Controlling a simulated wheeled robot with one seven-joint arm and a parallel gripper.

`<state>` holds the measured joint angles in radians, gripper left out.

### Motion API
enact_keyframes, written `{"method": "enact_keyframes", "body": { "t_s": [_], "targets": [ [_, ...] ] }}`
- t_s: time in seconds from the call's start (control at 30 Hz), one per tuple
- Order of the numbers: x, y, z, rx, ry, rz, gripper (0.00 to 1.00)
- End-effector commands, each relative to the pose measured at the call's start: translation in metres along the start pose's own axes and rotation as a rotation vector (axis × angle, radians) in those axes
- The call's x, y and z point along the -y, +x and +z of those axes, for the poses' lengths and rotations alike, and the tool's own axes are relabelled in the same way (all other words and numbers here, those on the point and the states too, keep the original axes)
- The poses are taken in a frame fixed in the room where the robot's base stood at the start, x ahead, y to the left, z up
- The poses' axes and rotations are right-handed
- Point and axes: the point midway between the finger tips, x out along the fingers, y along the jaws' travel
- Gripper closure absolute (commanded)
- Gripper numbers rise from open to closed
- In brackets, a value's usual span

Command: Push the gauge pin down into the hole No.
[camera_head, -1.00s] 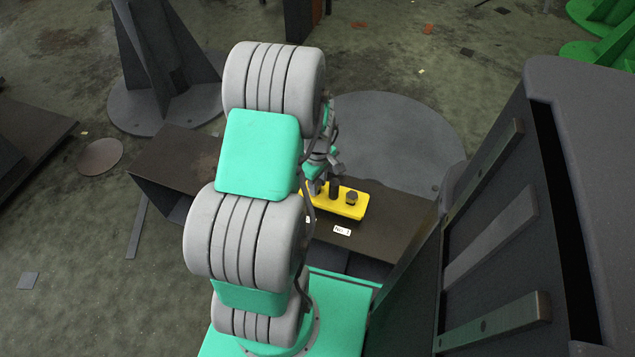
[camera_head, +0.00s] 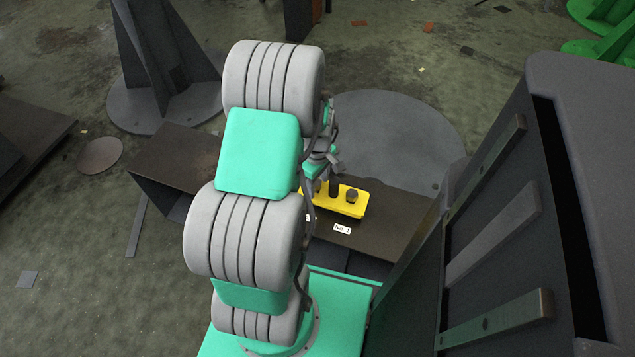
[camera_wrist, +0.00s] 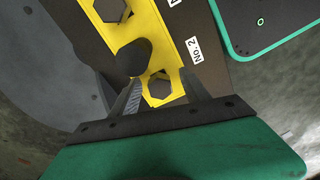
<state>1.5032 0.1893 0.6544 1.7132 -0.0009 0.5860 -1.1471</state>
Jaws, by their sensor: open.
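A yellow block (camera_head: 349,209) lies on the dark bench and also fills the upper middle of the wrist view (camera_wrist: 163,45). A tall dark round pin (camera_wrist: 133,57) stands from it, seen in the head view too (camera_head: 334,187). A dark hexagonal piece (camera_wrist: 110,8) is on one side of the pin and another (camera_wrist: 159,89) on the other. I cannot tell how deep the pin sits. My gripper (camera_wrist: 163,80) is open over the block, its fingers on either side of the nearer hexagonal piece; contact cannot be told. In the head view my arm partly hides it.
A label "No. 2" (camera_wrist: 195,49) lies beside the block, and a label "No. 1" (camera_head: 342,229) is on the bench (camera_head: 385,237). A large dark cabinet (camera_head: 500,210) stands at the right. A round grey plate (camera_head: 400,135) lies on the floor behind the bench.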

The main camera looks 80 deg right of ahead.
Motion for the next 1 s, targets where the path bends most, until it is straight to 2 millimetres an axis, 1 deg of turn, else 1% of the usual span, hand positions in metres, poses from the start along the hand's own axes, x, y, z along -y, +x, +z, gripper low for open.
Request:
{"method": "enact_keyframes", "body": {
  "t_s": [0.03,0.2,0.33,0.47,0.87,0.93,0.97,1.0],
  "targets": [
    [-0.001,-0.011,-0.001,-0.002,0.000,0.004,0.46],
    [-0.002,-0.048,-0.001,-0.002,0.000,0.005,0.46],
    [-0.001,-0.068,-0.001,-0.002,0.000,0.004,0.46],
    [-0.001,-0.074,0.000,-0.001,0.000,0.002,0.46],
    [-0.001,-0.074,-0.001,-0.001,0.000,0.002,0.46],
    [0.002,-0.081,-0.006,-0.003,-0.006,0.005,0.46],
    [0.004,-0.087,-0.011,-0.004,-0.011,0.008,0.46],
    [0.011,-0.100,-0.022,-0.007,-0.021,0.013,0.46]
  ]
}}
